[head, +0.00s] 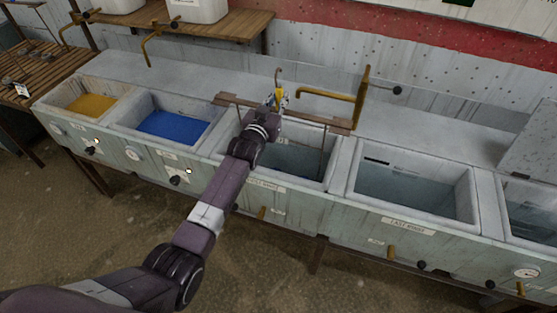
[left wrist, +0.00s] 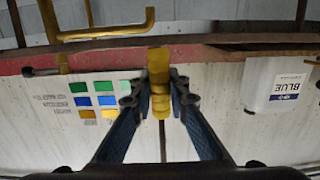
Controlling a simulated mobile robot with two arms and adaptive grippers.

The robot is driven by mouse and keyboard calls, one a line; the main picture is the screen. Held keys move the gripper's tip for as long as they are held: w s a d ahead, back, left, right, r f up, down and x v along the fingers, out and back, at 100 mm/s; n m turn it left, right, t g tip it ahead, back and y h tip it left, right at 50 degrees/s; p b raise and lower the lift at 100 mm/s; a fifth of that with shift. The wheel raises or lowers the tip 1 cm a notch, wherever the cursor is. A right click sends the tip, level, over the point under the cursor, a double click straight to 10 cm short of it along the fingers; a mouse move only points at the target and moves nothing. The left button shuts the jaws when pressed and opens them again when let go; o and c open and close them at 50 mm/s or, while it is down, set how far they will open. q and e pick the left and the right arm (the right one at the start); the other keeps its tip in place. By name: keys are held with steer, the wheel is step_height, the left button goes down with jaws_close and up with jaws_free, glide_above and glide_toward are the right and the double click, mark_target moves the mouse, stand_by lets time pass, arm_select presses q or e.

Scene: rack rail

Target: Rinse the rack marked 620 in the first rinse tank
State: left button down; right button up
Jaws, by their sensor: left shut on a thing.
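My left gripper (head: 278,100) is shut on the yellow grip (left wrist: 158,80) of a rack, between its two fingers in the left wrist view. The rack's brown crossbar (head: 332,123) spans above the third tank, and thin rods hang from it toward the tank. A hook rises above the grip. No number is readable on the rack, and its lower part is partly hidden by my arm, so I cannot tell how deep it hangs. The first rinse tank (head: 296,160) has grey water and a partly hidden label. My right gripper is not in view.
A yellow-filled tank (head: 92,104) and a blue-filled tank (head: 172,127) stand to the left. The last rinse tank (head: 415,192) is to the right. A brass tap (head: 335,97) stands close behind the rack. White containers (head: 197,10) sit on a wooden shelf.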

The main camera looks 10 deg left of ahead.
arm_select(q)
steer(key=shift+r+b+x, duration=0.25)
steer(key=shift+b+x, duration=0.65)
steer(key=shift+x, duration=0.2)
stand_by(1.8)
